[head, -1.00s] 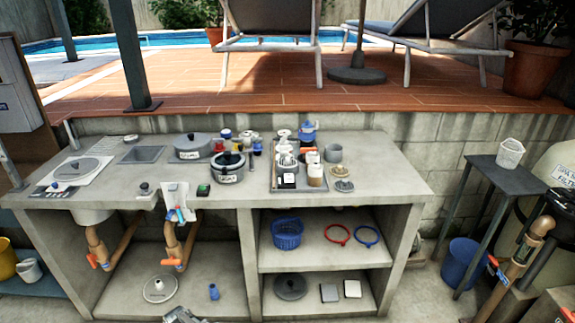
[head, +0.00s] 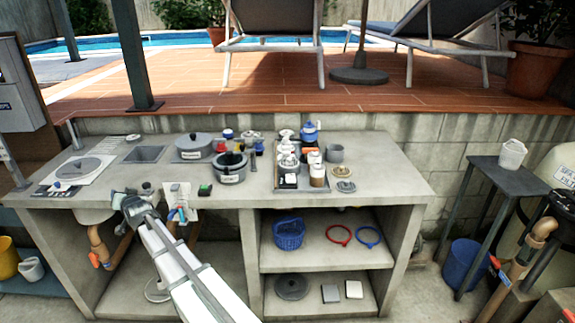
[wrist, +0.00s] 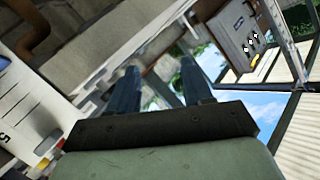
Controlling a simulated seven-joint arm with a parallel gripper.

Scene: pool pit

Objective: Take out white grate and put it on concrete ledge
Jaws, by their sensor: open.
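A white square plate with a round grey disc on it (head: 84,169) lies at the left end of the concrete counter (head: 250,200). A small pale round piece (head: 133,137) lies behind it, near the square recess (head: 145,154). I cannot tell for sure which piece is the white grate. My gripper (head: 122,196) is at the counter's front edge, right of the plate. In the wrist view my gripper (wrist: 160,85) is open, with nothing seen between its fingers. The concrete ledge may be this counter top.
Two pots (head: 230,167) and a tray of bottles (head: 290,185) stand mid-counter. A white tester (head: 177,195) hangs at the front edge, close right of my gripper. Pipes (head: 98,245) run below. A white basket (head: 512,153) stands on a side table. The counter's right end is clear.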

